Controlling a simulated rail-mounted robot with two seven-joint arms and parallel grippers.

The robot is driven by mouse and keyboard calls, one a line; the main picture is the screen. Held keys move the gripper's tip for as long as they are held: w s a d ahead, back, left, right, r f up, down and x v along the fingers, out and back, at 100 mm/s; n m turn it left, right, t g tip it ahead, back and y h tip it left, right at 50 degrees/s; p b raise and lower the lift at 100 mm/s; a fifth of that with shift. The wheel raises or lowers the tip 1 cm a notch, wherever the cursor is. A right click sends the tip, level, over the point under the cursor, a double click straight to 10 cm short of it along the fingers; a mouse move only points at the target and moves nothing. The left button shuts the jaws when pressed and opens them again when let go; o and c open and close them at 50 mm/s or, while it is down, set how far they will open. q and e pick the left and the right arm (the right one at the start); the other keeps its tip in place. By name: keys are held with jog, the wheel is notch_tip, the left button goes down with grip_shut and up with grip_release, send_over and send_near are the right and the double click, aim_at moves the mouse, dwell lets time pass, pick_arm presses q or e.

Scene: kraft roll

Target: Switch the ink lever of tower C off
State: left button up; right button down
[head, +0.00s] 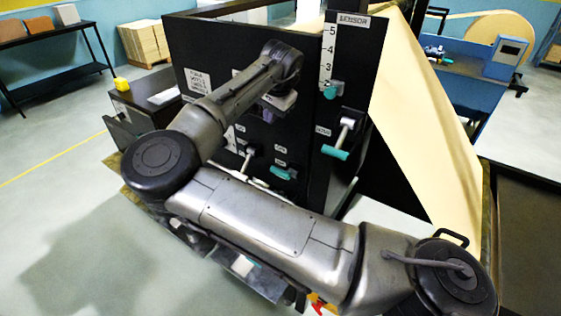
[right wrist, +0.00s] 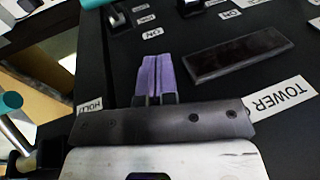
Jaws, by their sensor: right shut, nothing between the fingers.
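The black panel (head: 318,150) carries several levers and white labels. My right gripper (head: 268,115) is in front of it, partly hidden by its own arm. In the right wrist view the purple fingers (right wrist: 152,78) are shut and empty, close to the panel face beside a dark rectangular plate (right wrist: 240,58). A label reading "TOWER C" (right wrist: 280,98) is right of the fingers. Two lever mounts (right wrist: 117,16) with "ON" labels show at the top; their handles are cut off, and I cannot tell which is the ink lever. My left gripper is not in view.
Teal-handled levers (head: 338,153) stick out low on the panel. A sensor scale (head: 328,55) with a teal pointer stands at its right. A sheet of kraft paper (head: 415,110) slopes down on the right. Open floor (head: 60,220) lies to the left.

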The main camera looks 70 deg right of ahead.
jog(key=s+g, duration=0.1)
jog(key=s+a+g, duration=0.1)
jog(key=s+g+y, duration=0.1)
jog(key=shift+s+a+f, duration=0.15)
jog(key=shift+a+f, duration=0.1)
jog(key=p, duration=0.3)
send_over(286, 173)
jog(key=w+d, duration=0.2)
jog(key=d, duration=0.1)
jog(key=f, duration=1)
jog(key=shift+s, duration=0.25)
jog(key=shift+w+a+f+p, duration=0.15)
jog(key=shift+a+f+p, duration=0.2)
jog(key=shift+f, duration=0.3)
jog(key=shift+w+a+f+p, duration=0.1)
jog(key=shift+a+f+p, duration=0.15)
jog(key=shift+f+p, duration=0.25)
jog(key=shift+a+f, duration=0.2)
jog(key=shift+f, duration=0.45)
